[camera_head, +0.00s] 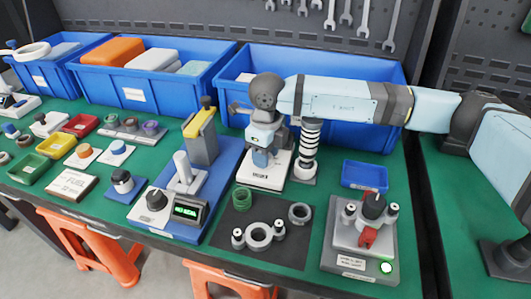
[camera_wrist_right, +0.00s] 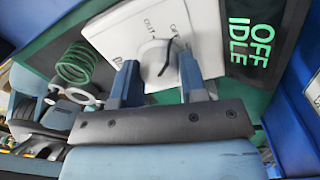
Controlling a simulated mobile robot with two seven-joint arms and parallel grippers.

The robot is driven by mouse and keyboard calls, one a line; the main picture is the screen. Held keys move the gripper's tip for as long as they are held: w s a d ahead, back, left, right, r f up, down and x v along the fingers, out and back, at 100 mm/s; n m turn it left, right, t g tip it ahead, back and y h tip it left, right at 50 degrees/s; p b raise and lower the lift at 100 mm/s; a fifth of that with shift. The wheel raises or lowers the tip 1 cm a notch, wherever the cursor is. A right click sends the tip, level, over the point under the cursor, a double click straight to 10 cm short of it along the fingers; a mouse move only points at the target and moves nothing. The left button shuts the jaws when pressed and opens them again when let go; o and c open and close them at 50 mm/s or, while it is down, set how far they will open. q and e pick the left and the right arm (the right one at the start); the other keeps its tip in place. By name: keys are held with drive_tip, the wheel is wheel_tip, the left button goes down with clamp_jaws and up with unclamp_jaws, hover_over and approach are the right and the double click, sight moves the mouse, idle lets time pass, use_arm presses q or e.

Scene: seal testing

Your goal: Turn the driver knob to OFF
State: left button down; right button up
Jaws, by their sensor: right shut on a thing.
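The driver is a white box (camera_head: 262,180) in front of the big blue bin, largely hidden by my right gripper in the head view. Its white face (camera_wrist_right: 112,30) shows in the right wrist view, with lettering beside a pale round knob (camera_wrist_right: 153,62) that has a dark line on it. My right gripper (camera_wrist_right: 159,76) has one finger on each side of the knob and is shut on it. In the head view my right gripper (camera_head: 264,160) points down at the box. A dark panel reads OFF and IDLE in green (camera_wrist_right: 250,40). My left gripper is not in view.
A green spring (camera_head: 241,199) and grey rings lie on a dark mat (camera_head: 285,250) in front. A spring-wrapped post (camera_head: 309,150) stands close right of the driver. Blue bins (camera_head: 375,70) stand behind.

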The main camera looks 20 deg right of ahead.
idle(0.3)
drive_tip(key=o, duration=0.9)
drive_tip(key=shift+r, duration=0.1)
drive_tip(key=r+p, duration=0.1)
drive_tip(key=r, duration=0.6)
drive_tip(key=r+p, duration=0.1)
drive_tip(key=r, duration=0.5)
drive_tip(key=shift+w+d+r, duration=0.2)
drive_tip(key=shift+r, duration=0.15)
